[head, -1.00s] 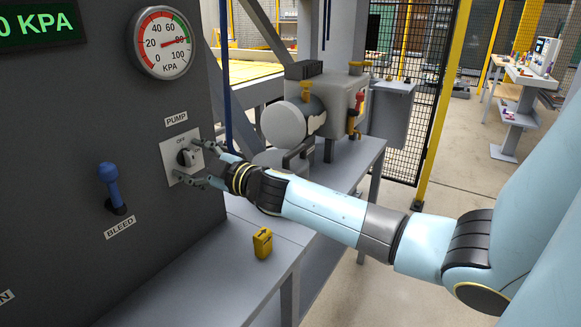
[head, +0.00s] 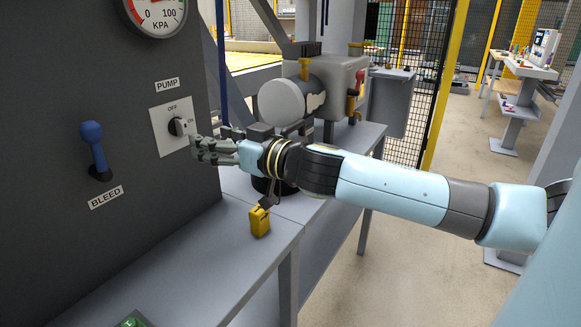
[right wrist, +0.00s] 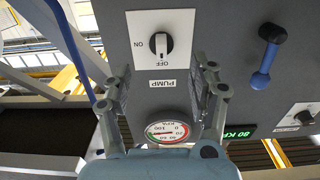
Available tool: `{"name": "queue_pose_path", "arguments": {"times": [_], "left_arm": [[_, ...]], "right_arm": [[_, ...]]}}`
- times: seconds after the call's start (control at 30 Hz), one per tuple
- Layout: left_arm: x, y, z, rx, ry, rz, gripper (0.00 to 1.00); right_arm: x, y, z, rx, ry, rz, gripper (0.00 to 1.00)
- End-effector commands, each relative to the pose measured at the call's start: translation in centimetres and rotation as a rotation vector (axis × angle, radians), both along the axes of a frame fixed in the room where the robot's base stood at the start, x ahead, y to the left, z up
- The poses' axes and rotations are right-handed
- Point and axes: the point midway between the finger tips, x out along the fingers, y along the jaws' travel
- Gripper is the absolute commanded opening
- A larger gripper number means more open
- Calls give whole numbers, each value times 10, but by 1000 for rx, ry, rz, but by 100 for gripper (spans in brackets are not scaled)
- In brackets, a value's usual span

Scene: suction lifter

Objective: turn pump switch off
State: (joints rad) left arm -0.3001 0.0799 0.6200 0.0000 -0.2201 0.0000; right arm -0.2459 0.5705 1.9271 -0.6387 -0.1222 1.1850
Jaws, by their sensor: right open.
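The pump switch is a black rotary knob (head: 177,126) on a white plate (head: 163,142) on the dark panel, with OFF above and ON to the right in the head view. In the right wrist view the panel appears upside down. There the knob (right wrist: 158,42) has its bar about vertical, in line with the OFF mark below it. My right gripper (head: 198,149) is open and empty, just right of and below the knob, apart from it. In the wrist view its fingers (right wrist: 163,82) stand apart either side of the PUMP label. My left gripper is out of view.
A blue bleed lever (head: 94,147) sticks out left of the switch. A round pressure gauge (right wrist: 168,130) is above it on the panel. A grey bench (head: 215,250) with a yellow block (head: 260,222) and a grey pump machine (head: 335,90) stand to the right.

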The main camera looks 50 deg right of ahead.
Motion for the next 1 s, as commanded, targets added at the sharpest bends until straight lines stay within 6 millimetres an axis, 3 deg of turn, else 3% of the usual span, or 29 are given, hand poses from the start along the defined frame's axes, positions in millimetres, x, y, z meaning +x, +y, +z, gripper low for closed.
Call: {"name": "queue_pose_path", "arguments": {"times": [0.03, 0.23, 0.47, 0.73, 1.0], "left_arm": [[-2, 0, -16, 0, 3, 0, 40], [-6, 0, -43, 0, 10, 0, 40], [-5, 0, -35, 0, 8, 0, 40], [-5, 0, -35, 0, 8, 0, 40], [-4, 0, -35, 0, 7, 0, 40]], "right_arm": [[-7, 0, -8, -6, 5, 5, 60], [-25, 1, -6, -6, 0, 7, 60], [-41, -16, -28, -12, 87, -174, 60], [-70, -26, -75, -48, 274, -332, 60], [-106, -22, -123, -86, 496, -405, 60]]}}
